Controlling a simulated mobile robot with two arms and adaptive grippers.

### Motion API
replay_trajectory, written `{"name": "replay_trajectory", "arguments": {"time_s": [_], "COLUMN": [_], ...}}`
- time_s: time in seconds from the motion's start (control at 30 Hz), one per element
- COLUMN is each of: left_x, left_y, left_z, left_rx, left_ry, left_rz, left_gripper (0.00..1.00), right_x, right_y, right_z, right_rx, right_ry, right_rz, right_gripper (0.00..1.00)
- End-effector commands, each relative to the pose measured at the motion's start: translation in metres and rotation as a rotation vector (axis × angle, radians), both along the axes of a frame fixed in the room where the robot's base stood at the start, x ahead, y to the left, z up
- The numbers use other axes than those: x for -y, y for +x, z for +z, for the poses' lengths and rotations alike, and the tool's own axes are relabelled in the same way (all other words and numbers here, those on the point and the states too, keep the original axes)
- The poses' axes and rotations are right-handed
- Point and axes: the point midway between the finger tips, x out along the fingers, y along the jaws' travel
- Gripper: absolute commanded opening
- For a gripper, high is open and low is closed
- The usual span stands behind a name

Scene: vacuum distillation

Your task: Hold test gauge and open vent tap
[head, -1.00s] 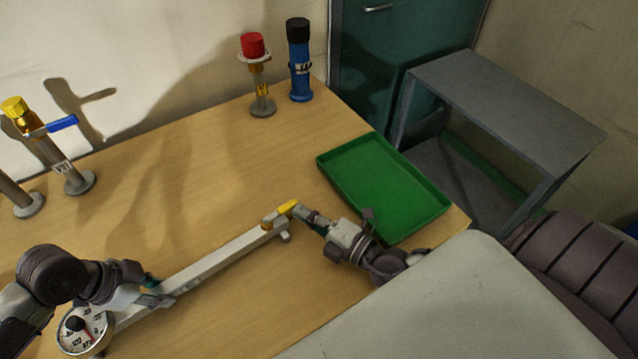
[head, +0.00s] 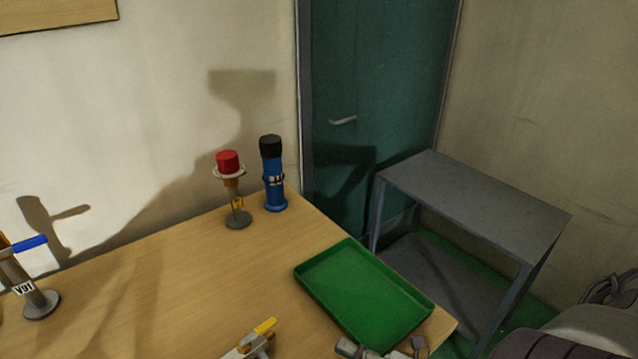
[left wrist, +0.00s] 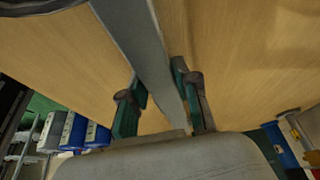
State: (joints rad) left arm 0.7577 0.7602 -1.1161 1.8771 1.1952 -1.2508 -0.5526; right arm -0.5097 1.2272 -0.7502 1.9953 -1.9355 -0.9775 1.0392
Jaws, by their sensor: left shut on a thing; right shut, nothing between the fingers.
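The test gauge's pale bar (left wrist: 140,40) runs between the fingers of my left gripper (left wrist: 160,105) in the left wrist view, and that gripper is shut on it. The gauge's dial is out of frame. In the head view the bar's far end shows at the bottom edge, with the yellow tap handle (head: 265,327) on it, pointing up and right. My right gripper (head: 346,348) is shut and empty at the bottom edge, right of the yellow handle and apart from it. Its lower part is cut off.
A green tray (head: 362,300) lies at the table's right end. A red-capped fitting (head: 232,195) and a blue cylinder (head: 273,178) stand at the back corner. A blue-handled valve (head: 38,300) stands at left. A grey side table (head: 480,200) is beyond.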

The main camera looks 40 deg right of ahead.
Motion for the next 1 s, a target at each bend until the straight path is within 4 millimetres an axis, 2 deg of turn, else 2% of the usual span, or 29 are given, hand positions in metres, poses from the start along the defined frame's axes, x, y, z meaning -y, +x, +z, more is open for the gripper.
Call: {"name": "replay_trajectory", "arguments": {"time_s": [0.23, 0.27, 0.4, 0.43, 0.77, 0.87, 1.0], "left_x": [0.000, 0.000, 0.000, 0.000, -0.001, -0.005, -0.015], "left_y": [0.001, 0.001, 0.001, 0.001, 0.000, 0.001, 0.000], "left_z": [0.001, 0.001, 0.001, 0.001, 0.003, 0.012, 0.036], "left_rx": [0.002, 0.002, 0.002, 0.002, 0.002, 0.003, 0.005], "left_ry": [-0.001, -0.001, -0.001, -0.001, 0.000, -0.001, -0.002], "left_rz": [0.000, 0.000, 0.001, 0.001, 0.001, 0.001, 0.001], "left_gripper": [0.00, 0.34, 0.57, 0.60, 0.60, 0.60, 0.60], "right_x": [0.001, 0.001, 0.001, 0.001, 0.001, 0.001, 0.001], "right_y": [-0.001, -0.001, -0.001, -0.001, 0.000, 0.000, 0.000], "right_z": [0.000, 0.000, 0.000, 0.000, 0.000, 0.000, 0.000], "right_rx": [0.000, 0.000, 0.000, 0.000, 0.000, 0.000, 0.000], "right_ry": [0.000, 0.000, 0.000, 0.000, 0.000, 0.000, 0.000], "right_rz": [0.000, 0.000, 0.000, 0.000, 0.000, 0.000, 0.000], "right_gripper": [0.00, 0.00, 0.00, 0.00, 0.00, 0.00, 0.00]}}
